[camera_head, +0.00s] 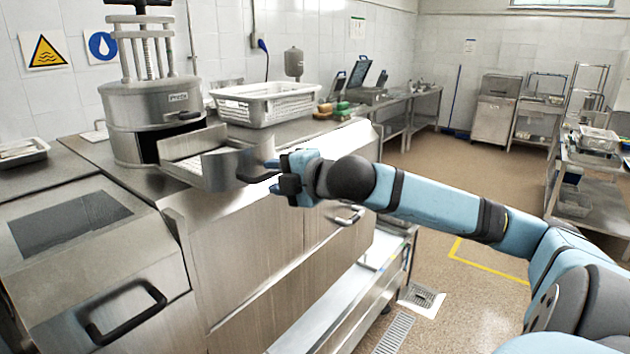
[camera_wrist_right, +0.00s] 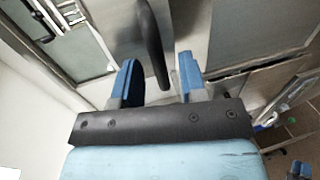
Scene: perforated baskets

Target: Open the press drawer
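The press (camera_head: 150,110) is a round metal drum with posts on top, standing on the counter at the left. Its drawer (camera_head: 202,168) is slid out of the drum's front toward the right, with the tray inside showing. The drawer has a dark curved handle (camera_head: 256,177) on its front; it also shows in the wrist view (camera_wrist_right: 151,45). My right gripper (camera_head: 276,176) is at this handle. In the wrist view its blue fingers (camera_wrist_right: 159,78) are apart, with the handle between them and gaps on both sides. My left gripper is not in view.
A white perforated basket (camera_head: 262,103) stands on the counter just behind the drawer. The steel counter front (camera_head: 250,250) with cabinet handles lies below. A lidded unit with a black handle (camera_head: 127,312) is at the front left. The floor to the right is open.

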